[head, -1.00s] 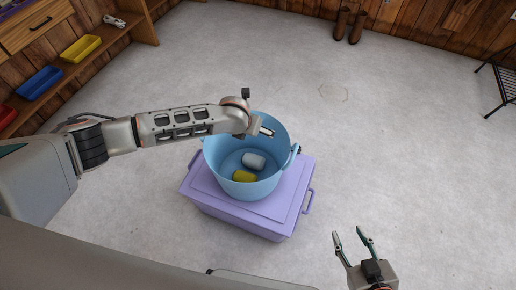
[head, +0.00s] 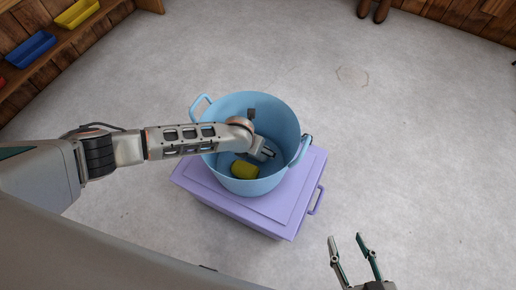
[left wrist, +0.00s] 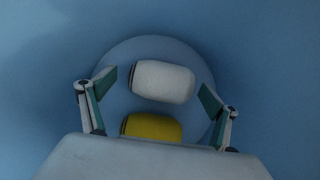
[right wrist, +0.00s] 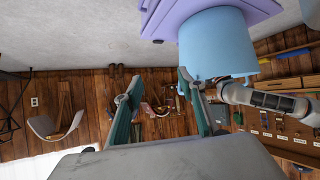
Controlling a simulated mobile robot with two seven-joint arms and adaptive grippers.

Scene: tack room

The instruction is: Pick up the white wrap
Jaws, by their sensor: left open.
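The white wrap (left wrist: 162,81) is a short white roll lying on the floor of the blue tub (head: 285,118). In the left wrist view it lies between the spread fingers of my left gripper (left wrist: 154,92), a little beyond the tips. In the head view my left arm and gripper (head: 264,152) reach down into the tub and hide the white wrap. My left gripper is open and empty. A yellow wrap (head: 243,170) lies beside the white one and also shows in the left wrist view (left wrist: 152,127). My right gripper (head: 346,238) is open and empty, outside the tub.
The tub stands on a closed purple box (head: 290,205) with a side handle. Open grey floor (head: 420,150) surrounds it. A wooden shelf with a blue tray (head: 30,49) and a yellow tray (head: 76,12) is at the upper left. Brown boots (head: 374,10) stand by the far wall.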

